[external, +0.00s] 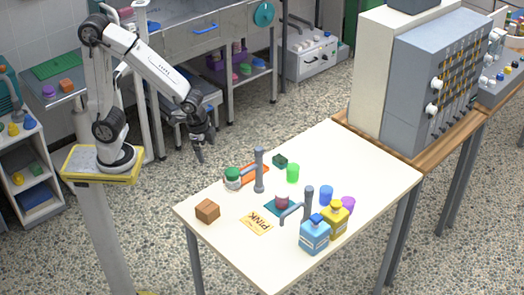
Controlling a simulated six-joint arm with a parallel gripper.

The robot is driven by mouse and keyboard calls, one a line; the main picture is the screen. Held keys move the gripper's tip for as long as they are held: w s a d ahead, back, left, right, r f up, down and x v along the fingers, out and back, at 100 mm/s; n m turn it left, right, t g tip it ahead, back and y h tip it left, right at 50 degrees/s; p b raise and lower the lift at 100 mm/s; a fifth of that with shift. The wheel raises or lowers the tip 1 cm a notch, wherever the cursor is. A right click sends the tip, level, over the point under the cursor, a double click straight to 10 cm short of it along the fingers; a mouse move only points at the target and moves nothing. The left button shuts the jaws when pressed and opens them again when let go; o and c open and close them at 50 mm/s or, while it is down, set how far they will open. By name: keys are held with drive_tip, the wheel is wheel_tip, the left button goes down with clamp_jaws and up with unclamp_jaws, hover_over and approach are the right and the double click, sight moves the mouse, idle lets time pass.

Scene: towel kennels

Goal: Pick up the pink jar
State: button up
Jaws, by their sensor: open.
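A small dark-pink jar with a pale top (282,201) stands on a teal mat (272,208) near the middle of the white table. A grey post with a bent arm (308,205) stands close to its right and partly crowds it. A card printed PINK (257,222) lies flat in front of the mat. My gripper (199,155) hangs empty to the left of the table's back edge, pointing down, well away from the jar. Its jaws are open, though they look small and dark here.
Another grey post (259,171) stands behind the jar, beside an orange mat (254,174) and a green-lidded jar (233,178). Blue (314,236) and yellow (335,221) bottles stand at front right. The table's back right is clear.

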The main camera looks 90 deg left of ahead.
drive_tip(key=w+m, duration=0.1)
drive_tip(key=m, duration=0.1)
drive_tip(key=m+t+y, duration=0.5)
drive_tip(key=m+y, duration=0.6)
drive_tip(key=m, duration=0.8)
hover_over(278, 202)
drive_tip(key=s+d, duration=0.2)
drive_tip(key=d, duration=0.3)
drive_tip(key=f, duration=2)
drive_tip(key=shift+s+f, duration=0.25)
drive_tip(key=shift+f, duration=0.35)
drive_tip(key=shift+f+x, duration=0.1)
drive_tip(key=shift+x, duration=1.85)
drive_tip(key=shift+f+x, duration=0.15)
drive_tip(key=shift+x, duration=1.75)
drive_tip(key=c, duration=1.2)
drive_tip(key=shift+o, duration=0.2)
drive_tip(key=shift+r, duration=0.1)
